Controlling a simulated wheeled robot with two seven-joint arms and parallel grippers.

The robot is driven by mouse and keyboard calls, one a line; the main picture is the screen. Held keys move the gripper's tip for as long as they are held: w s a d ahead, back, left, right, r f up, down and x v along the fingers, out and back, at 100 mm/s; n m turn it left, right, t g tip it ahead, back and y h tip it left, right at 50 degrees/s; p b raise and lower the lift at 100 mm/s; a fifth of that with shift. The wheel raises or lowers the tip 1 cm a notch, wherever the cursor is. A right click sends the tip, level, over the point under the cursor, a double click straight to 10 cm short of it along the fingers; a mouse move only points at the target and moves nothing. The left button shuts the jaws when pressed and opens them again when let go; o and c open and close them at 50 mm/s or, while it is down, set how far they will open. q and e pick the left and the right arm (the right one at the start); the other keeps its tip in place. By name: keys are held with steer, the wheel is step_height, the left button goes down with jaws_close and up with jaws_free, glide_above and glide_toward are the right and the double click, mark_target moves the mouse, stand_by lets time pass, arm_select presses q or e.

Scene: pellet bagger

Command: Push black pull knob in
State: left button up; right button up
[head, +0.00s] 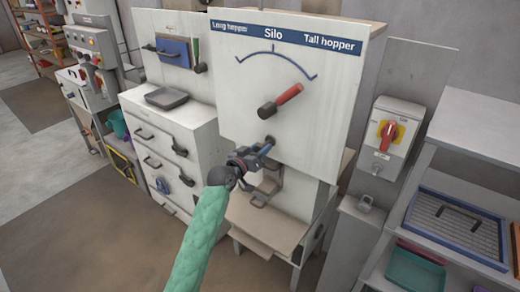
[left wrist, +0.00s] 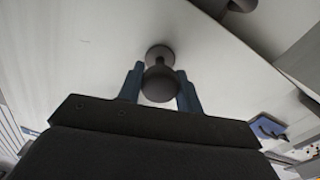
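The black pull knob (head: 270,140) is on the white panel (head: 235,110), below the red-tipped selector lever (head: 281,100). In the left wrist view the round knob (left wrist: 160,84) stands out from its round base on a short stem. My left gripper (head: 264,151) is at the knob, and its blue fingers (left wrist: 160,88) lie on both sides of it. The fingers appear to touch the knob's sides, with little or no gap. My right gripper is not in view.
The lever and its dial scale sit just above the knob. A wooden shelf (head: 262,222) juts out below. A box with a red rotary switch (head: 391,134) and a rack with trays (head: 462,222) stand to the right. White drawers (head: 175,128) stand to the left.

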mark_target(258, 151)
arm_select(q)
jaws_close()
steer(key=shift+w+d, duration=0.3)
steer(key=shift+w, duration=0.15)
steer(key=shift+w+d+b, duration=0.4)
steer(key=shift+w+b, duration=0.1)
steer(key=shift+w, duration=0.1)
steer(key=shift+r, duration=0.1)
steer(key=o, duration=0.7)
jaws_free()
steer(key=shift+o, duration=0.2)
steer(key=shift+s+a+f, duration=0.2)
steer(key=shift+s, duration=0.1)
steer(key=b+v, duration=0.2)
steer(key=v, duration=0.3)
steer(key=shift+s+a, duration=0.2)
steer(key=shift+s, duration=0.05)
steer(key=shift+s+a+r+b, duration=0.1)
steer(key=shift+s+a+b, duration=0.25)
steer(key=shift+s, duration=0.2)
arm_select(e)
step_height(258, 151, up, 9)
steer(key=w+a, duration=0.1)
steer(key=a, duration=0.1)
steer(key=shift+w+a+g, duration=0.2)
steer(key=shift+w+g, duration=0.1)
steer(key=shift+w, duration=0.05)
